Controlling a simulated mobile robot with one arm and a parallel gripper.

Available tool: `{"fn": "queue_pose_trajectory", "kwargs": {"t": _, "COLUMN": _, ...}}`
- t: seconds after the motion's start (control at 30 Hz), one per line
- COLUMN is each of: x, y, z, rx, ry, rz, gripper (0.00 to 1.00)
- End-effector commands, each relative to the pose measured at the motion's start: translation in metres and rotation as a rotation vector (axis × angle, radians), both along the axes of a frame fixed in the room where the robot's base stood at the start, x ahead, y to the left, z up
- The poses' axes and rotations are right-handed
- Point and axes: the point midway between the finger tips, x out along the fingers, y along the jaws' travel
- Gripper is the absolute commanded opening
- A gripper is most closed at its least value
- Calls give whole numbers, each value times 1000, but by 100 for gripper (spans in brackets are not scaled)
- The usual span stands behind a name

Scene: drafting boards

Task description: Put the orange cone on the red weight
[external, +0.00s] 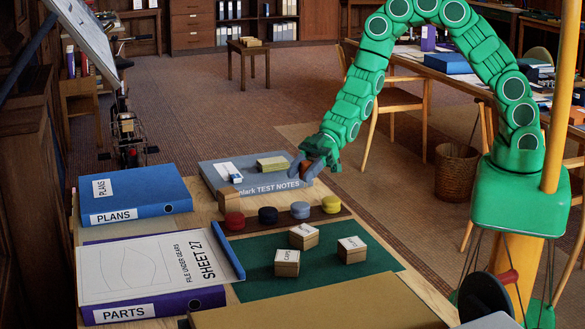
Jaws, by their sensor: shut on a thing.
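My gripper (309,169) is at the end of the green arm, above the right end of the grey "TEST NOTES" binder (251,188). It is shut on a small brownish-orange thing, the orange cone (296,164), which is mostly hidden by the fingers, so its shape is hard to make out. The red weight (234,221) is a short round disc at the left end of a dark brown strip (272,224), in front of the binder. Nothing is on top of it. The gripper is behind it and to its right, apart from it.
Dark blue (267,215), grey-blue (300,210) and yellow (331,204) weights share the strip. A small wooden block (228,199) stands close behind the red weight. Several labelled boxes (287,262) sit on the green mat (250,290). A blue binder (135,193) lies left.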

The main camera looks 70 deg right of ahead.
Motion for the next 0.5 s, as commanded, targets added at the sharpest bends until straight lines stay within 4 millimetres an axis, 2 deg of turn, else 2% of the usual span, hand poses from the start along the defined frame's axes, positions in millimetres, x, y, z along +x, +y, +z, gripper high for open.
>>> {"fn": "queue_pose_trajectory", "kwargs": {"t": 0.03, "x": 10, "y": -2, "z": 3, "rx": -2, "ry": -5, "rz": 5, "gripper": 12}}
{"fn": "queue_pose_trajectory", "kwargs": {"t": 0.2, "x": 33, "y": -4, "z": 14, "rx": -3, "ry": -5, "rz": 40, "gripper": 12}}
{"fn": "queue_pose_trajectory", "kwargs": {"t": 0.5, "x": 59, "y": 7, "z": 40, "rx": -3, "ry": -6, "rz": 177, "gripper": 12}}
